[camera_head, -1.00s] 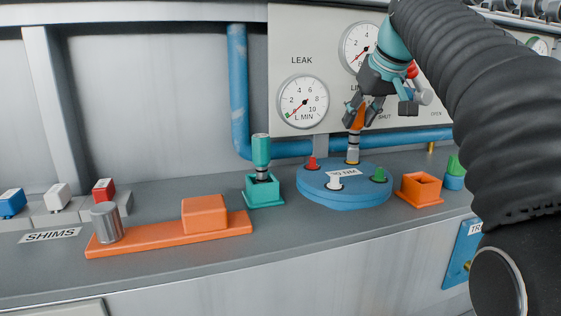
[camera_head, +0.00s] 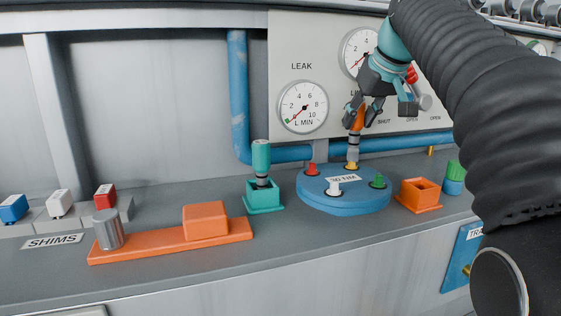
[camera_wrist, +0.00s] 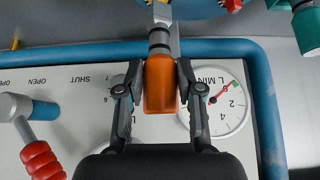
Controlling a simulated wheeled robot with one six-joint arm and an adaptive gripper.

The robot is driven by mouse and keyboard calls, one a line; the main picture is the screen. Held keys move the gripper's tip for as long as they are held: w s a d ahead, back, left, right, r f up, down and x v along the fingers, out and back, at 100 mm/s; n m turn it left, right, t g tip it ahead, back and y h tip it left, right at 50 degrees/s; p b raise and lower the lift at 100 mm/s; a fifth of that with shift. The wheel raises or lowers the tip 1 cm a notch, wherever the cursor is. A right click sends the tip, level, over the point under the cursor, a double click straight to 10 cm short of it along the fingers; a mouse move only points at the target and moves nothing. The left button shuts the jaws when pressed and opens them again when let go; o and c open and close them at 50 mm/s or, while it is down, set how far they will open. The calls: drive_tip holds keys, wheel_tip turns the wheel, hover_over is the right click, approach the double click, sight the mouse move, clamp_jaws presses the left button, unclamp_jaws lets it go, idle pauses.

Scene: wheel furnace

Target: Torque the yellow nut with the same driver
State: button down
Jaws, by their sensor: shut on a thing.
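My gripper (camera_head: 357,116) is shut on the orange handle of a driver (camera_wrist: 161,84), which also shows in the head view (camera_head: 357,119). The driver hangs nearly upright with its grey socket down. Its socket end is at the yellow nut (camera_head: 351,166), at the back of a blue disc (camera_head: 345,200) labelled 30 NM. The yellow of the nut shows just under the socket; I cannot tell whether they touch. A red nut (camera_head: 312,169), a white nut (camera_head: 334,188) and a green nut (camera_head: 377,181) stand on the same disc.
A teal-handled driver (camera_head: 261,158) stands in a teal holder (camera_head: 264,196) left of the disc. An empty orange holder (camera_head: 420,194) is right of it. Blue pipe (camera_head: 240,95) and the gauge panel (camera_head: 285,60) stand close behind. An orange bar (camera_head: 165,240) lies at left.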

drive_tip(key=shift+r, duration=0.1)
drive_tip(key=shift+r+p, duration=1.2)
drive_tip(key=shift+p, duration=0.05)
drive_tip(key=shift+r, duration=2.3)
